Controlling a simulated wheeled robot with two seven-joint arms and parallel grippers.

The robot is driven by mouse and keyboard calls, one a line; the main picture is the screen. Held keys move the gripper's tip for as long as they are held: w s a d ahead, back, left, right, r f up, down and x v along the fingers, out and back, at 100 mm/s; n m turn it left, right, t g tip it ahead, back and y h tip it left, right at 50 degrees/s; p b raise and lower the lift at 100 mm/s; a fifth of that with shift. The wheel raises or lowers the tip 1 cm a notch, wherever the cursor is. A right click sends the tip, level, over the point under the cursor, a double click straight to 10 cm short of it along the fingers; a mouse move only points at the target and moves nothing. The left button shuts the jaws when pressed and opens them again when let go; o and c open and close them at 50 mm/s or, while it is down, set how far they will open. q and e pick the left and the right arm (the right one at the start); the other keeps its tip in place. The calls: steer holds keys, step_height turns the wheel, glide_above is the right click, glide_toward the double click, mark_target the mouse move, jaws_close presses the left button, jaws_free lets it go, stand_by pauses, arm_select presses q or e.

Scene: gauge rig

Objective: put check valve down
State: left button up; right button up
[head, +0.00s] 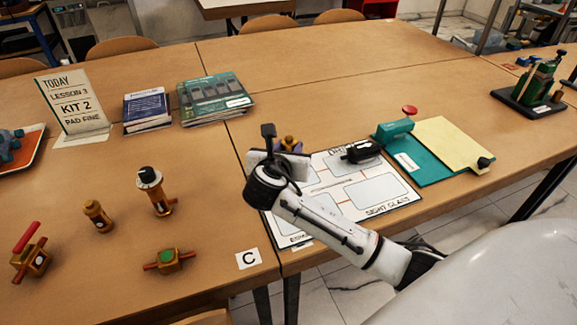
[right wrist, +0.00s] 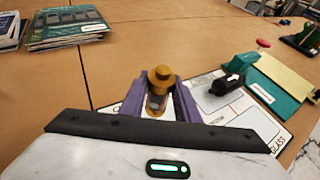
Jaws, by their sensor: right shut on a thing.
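The check valve, a brass piece with a round top knob and a greyish middle, is between the purple fingers of my right gripper (right wrist: 158,105) in the right wrist view (right wrist: 161,76). The fingers are shut on it from both sides and it looks upright. In the head view only its brass top (head: 289,142) shows behind my wrist, over the back left part of the white layout mat (head: 333,181). Its lower end is hidden, so I cannot tell whether it touches the mat. My left gripper is not in view.
A black fitting (head: 362,151) lies on the mat's back part. A teal board with a yellow pad (head: 452,144) is to the right. Several brass fittings, including one with a red handle (head: 30,252), stand at left. Books (head: 214,98) lie behind. Bare table lies between.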

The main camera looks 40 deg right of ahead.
steer(key=shift+f+b, duration=0.35)
steer(key=shift+f, duration=1.85)
steer(key=shift+f, duration=0.15)
steer(key=o, duration=1.1)
steer(key=shift+s+a+r, duration=0.2)
steer(key=shift+a+r, duration=0.05)
steer(key=shift+a, duration=0.05)
steer(key=p+v, duration=0.1)
steer(key=v, duration=1)
steer(key=shift+s+a, duration=0.1)
